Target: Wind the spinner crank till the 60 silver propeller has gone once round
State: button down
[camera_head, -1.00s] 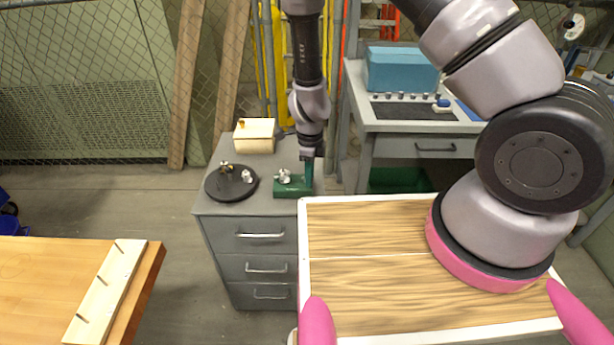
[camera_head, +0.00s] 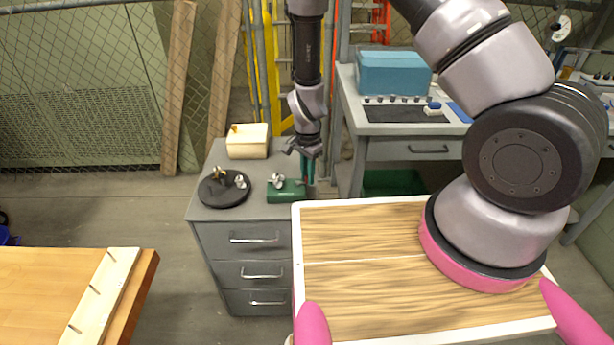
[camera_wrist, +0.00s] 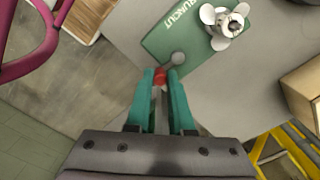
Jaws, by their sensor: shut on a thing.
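The spinner is a green block (camera_head: 286,191) on the grey drawer cabinet; in the wrist view its top (camera_wrist: 163,42) carries the lettering "RUNOUT". A silver propeller (camera_wrist: 225,27) sits on it, also seen in the head view (camera_head: 277,181); I cannot read a number on it. The crank has a grey round hub (camera_wrist: 178,59) at the block's edge and a red knob (camera_wrist: 160,76). My gripper (camera_wrist: 161,82), with teal fingers, is shut on the red knob, just off the block's edge. In the head view my gripper (camera_head: 308,172) is at the block's right end, where the knob is hidden.
A black round stand (camera_head: 224,191) with a brass and a silver propeller is left of the spinner. A cream box (camera_head: 248,141) stands behind on the cabinet. My wooden-topped base fills the front right. A workbench (camera_head: 405,125) with a blue case is at right.

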jog(key=n, duration=0.1)
jog(key=w+n, duration=0.1)
jog(key=n, duration=0.3)
jog(key=shift+w+a, duration=0.1)
jog(key=shift+w, duration=0.15)
jog(key=n, duration=0.3)
jog(key=w+n, duration=0.1)
jog(key=n, duration=0.1)
jog(key=shift+a, duration=0.3)
jog(key=n, duration=0.3)
jog(key=a+n, duration=0.1)
jog(key=n, duration=0.1)
jog(key=shift+w+a, duration=0.1)
jog(key=shift+w, duration=0.25)
jog(key=shift+a+n, duration=0.25)
jog(key=shift+n, duration=0.85)
jog(key=shift+a+n, duration=0.25)
jog(key=shift+n, duration=0.85)
jog(key=shift+a, duration=0.1)
jog(key=c, duration=0.8)
grip_release()
notch_tip(320, 180, up, 11)
